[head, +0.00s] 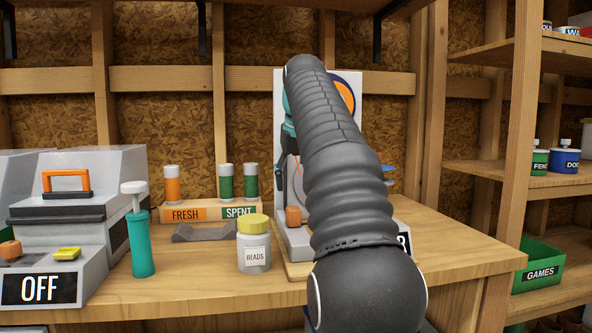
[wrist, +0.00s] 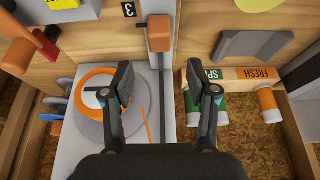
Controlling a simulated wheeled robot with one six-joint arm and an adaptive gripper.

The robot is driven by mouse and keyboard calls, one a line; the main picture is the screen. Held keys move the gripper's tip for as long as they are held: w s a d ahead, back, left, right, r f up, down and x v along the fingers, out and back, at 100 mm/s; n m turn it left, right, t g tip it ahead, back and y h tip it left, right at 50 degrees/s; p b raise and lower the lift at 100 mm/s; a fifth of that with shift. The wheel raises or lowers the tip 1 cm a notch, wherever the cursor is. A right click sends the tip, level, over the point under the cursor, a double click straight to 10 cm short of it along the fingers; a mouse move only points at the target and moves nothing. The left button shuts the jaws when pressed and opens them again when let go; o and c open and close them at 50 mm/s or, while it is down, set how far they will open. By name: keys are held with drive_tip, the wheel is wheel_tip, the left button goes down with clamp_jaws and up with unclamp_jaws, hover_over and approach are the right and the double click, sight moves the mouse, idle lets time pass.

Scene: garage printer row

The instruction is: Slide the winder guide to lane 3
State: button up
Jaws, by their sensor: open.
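The winder guide is an orange block (wrist: 159,33) on a dark upright rail (wrist: 161,95) in the wrist view. It also shows as a small orange block (head: 293,215) left of my arm in the head view. A "3" label (wrist: 128,9) sits near it at the upper left in the wrist view. My gripper (wrist: 159,78) is open and empty, its fingers spread on either side of the rail, with the guide just beyond the tips in the picture. The winder's grey disc with an orange ring (wrist: 97,90) is partly behind the left finger. My arm hides most of the winder in the head view.
A beads jar (head: 254,248) stands close left of the winder. A teal pump bottle (head: 141,240) and the fresh/spent rack (head: 186,212) with several cylinders are farther left. A red-handled lever (wrist: 44,45) shows left of the guide in the wrist view.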

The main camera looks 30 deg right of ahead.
drive_tip(key=shift+v, duration=1.4)
